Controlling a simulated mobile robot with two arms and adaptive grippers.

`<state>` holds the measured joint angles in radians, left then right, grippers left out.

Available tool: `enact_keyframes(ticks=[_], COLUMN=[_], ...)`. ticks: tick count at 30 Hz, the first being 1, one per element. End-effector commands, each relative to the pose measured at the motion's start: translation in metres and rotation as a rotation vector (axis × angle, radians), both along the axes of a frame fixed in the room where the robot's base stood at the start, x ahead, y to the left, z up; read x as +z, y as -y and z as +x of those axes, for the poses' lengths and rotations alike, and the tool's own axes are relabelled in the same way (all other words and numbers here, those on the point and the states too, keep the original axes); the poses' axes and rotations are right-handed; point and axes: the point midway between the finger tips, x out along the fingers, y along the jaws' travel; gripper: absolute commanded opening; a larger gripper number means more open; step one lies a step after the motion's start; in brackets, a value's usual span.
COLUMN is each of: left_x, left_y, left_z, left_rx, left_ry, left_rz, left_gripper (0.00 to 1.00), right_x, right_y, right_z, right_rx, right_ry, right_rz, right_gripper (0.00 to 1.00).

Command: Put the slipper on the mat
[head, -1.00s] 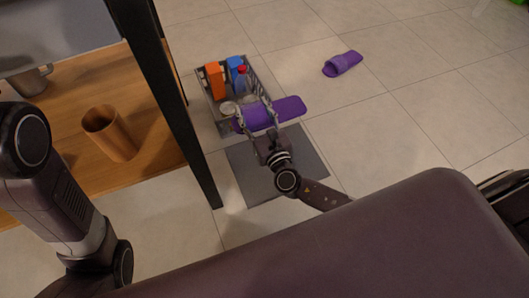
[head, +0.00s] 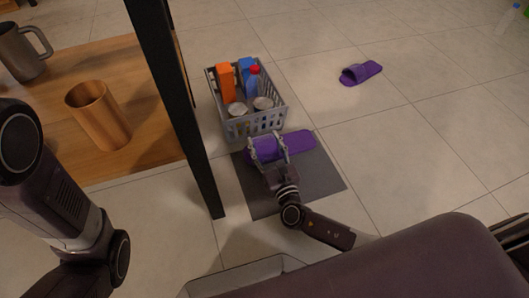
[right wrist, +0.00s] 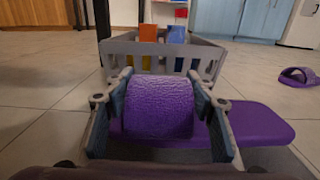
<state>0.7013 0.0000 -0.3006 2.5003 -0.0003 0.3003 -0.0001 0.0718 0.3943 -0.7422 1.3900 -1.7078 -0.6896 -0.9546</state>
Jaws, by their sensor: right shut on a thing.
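A purple slipper (head: 299,142) lies across the far edge of the dark grey mat (head: 312,183) in the head view, its sole pointing right. My right gripper (head: 267,144) is shut on its strap, one finger at each side. The right wrist view shows the slipper (right wrist: 258,126) level and the right gripper's fingers (right wrist: 160,104) around the wide purple strap. The slipper is at or just above the mat; I cannot tell if it touches. A second purple slipper (head: 361,73) lies on the floor farther back right. My left gripper is out of view.
A grey basket (head: 272,122) with bottles and cans stands just beyond the mat, close to the slipper. A black post (head: 180,110) and a wooden surface (head: 60,150) with a cup (head: 98,115) and mug (head: 22,52) are left.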

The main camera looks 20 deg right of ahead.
Motion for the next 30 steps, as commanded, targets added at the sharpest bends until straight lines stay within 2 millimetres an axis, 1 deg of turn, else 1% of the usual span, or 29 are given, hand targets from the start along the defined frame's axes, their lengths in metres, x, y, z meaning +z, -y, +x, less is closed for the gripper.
enact_keyframes(ticks=[1, 6, 9, 20, 21, 25, 26, 30], left_x=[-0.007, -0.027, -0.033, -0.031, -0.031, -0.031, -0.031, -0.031], left_y=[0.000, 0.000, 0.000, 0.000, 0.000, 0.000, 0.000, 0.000], left_z=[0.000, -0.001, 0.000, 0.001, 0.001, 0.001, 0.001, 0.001], left_rx=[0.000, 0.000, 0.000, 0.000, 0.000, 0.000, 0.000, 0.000], left_ry=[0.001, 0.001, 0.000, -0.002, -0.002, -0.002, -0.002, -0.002], left_rz=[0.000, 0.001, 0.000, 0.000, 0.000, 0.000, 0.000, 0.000], left_gripper=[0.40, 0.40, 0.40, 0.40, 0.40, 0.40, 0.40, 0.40], right_x=[-0.008, -0.032, -0.040, -0.040, -0.041, -0.041, -0.041, -0.041], right_y=[0.000, 0.000, 0.000, 0.000, 0.000, 0.000, 0.000, 0.000], right_z=[0.000, 0.000, 0.000, 0.000, 0.000, 0.000, 0.000, 0.000], right_rx=[0.000, 0.000, 0.000, 0.000, 0.000, 0.000, 0.000, 0.000], right_ry=[0.000, 0.001, 0.001, 0.000, -0.001, -0.001, -0.001, -0.001], right_rz=[-0.001, 0.000, -0.001, 0.000, 0.001, 0.001, 0.001, 0.000], right_gripper=[0.24, 0.24, 0.24, 0.24, 0.51, 0.66, 0.68, 0.68])
